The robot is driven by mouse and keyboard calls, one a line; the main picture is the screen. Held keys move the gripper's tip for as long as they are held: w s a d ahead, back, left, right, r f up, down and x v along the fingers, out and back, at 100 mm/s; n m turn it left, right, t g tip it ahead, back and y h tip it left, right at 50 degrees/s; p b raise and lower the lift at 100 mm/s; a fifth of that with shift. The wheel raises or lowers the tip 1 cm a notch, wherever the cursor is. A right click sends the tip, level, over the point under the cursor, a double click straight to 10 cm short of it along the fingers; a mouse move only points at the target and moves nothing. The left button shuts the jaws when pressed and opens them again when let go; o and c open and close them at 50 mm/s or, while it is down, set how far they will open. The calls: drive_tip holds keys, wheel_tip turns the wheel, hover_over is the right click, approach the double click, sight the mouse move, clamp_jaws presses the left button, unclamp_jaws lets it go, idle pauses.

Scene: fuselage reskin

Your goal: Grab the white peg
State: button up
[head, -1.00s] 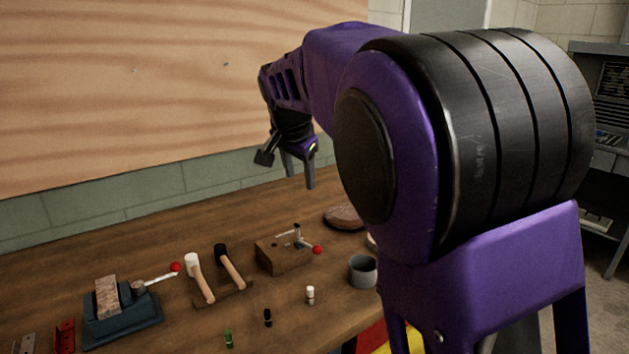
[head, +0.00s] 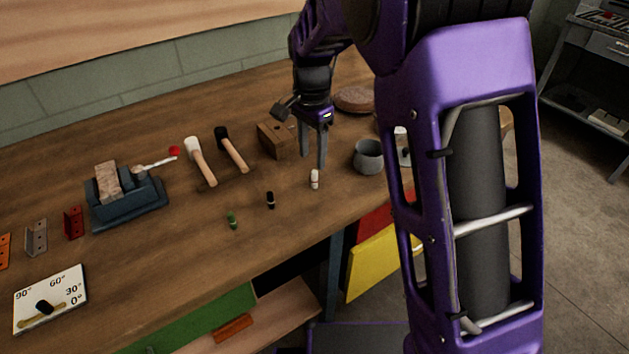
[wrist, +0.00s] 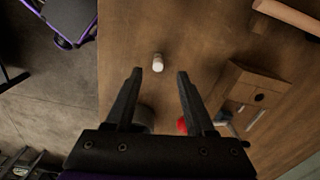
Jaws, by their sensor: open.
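The white peg (head: 315,179) stands upright on the workbench near its front edge, with a darker band around it. In the wrist view the white peg (wrist: 158,62) lies ahead of the fingertips, roughly midway between them and clear of both. My gripper (head: 314,165) is open and empty, pointing down above the bench just behind the peg. Its two fingers also show in the wrist view (wrist: 160,72), spread wide apart.
A black peg (head: 270,200) and a green peg (head: 232,220) stand to the left. A grey cup (head: 368,157) is close on the right. A wooden block (head: 274,140) and two mallets (head: 202,165) lie behind. A blue vise (head: 128,205) is farther left.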

sight(314, 172)
drive_tip(key=shift+d+f+b, duration=0.2)
drive_tip(key=shift+f+b, duration=0.25)
drive_tip(key=shift+f, duration=2.55)
clamp_jaws()
